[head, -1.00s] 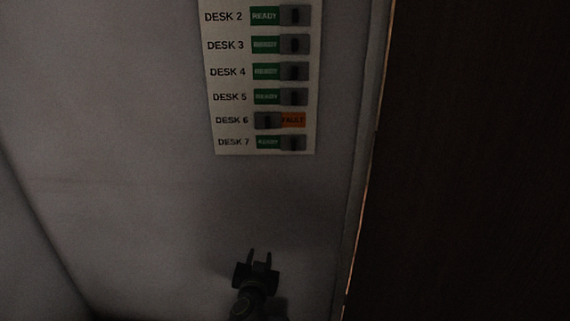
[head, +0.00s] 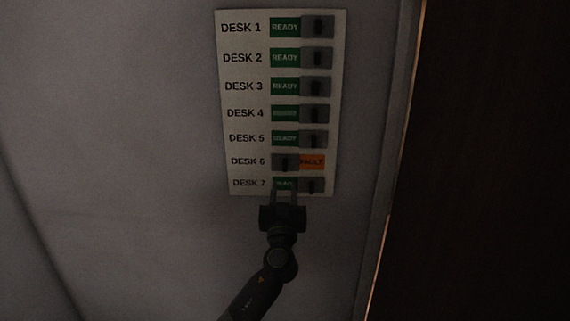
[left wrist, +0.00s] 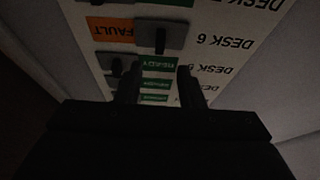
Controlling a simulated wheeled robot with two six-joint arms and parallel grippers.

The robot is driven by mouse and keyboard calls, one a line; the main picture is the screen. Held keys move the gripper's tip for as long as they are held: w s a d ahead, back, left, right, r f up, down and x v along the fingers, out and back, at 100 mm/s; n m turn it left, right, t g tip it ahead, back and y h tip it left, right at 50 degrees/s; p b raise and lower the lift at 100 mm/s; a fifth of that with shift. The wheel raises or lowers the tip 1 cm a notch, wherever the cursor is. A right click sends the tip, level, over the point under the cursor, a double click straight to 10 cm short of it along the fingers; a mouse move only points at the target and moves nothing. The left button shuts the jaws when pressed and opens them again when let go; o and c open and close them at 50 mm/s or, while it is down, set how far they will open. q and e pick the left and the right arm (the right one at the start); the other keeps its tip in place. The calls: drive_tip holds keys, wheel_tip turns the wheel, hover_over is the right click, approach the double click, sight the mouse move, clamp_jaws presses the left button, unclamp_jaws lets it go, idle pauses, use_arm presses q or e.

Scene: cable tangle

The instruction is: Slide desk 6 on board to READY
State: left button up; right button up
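The white board (head: 232,100) hangs on the wall with rows from DESK 1 to DESK 7. The desk 6 slider (head: 285,162), a grey plate with a dark knob, sits at the left of its row, with the orange FAULT patch (head: 312,162) uncovered on its right. My left gripper (head: 284,190) is open and empty, fingers pointing up over the desk 7 row, just below the desk 6 slider. In the left wrist view the picture is upside down; the slider (left wrist: 160,36) is beyond the open fingertips (left wrist: 160,70), apparently not between them. My right gripper is not in view.
The other rows show green READY patches (head: 285,58) with their sliders (head: 317,58) at the right. The desk 7 slider (head: 311,186) is close to the left gripper. A dark brown panel (head: 490,160) stands right of the wall edge. The wall left of the board is bare.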

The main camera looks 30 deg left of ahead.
sight(285, 166)
use_arm(q)
drive_tip(key=p+x, duration=0.1)
drive_tip(key=x, duration=0.5)
drive_tip(key=shift+w+a+r+p, duration=0.2)
drive_tip(key=shift+w+p, duration=0.1)
drive_tip(key=shift+p, duration=0.05)
drive_tip(key=shift+w+a+r, duration=0.15)
drive_tip(key=shift+w+a, duration=0.15)
drive_tip(key=shift+w, duration=0.1)
drive_tip(key=shift+c, duration=0.2)
clamp_jaws()
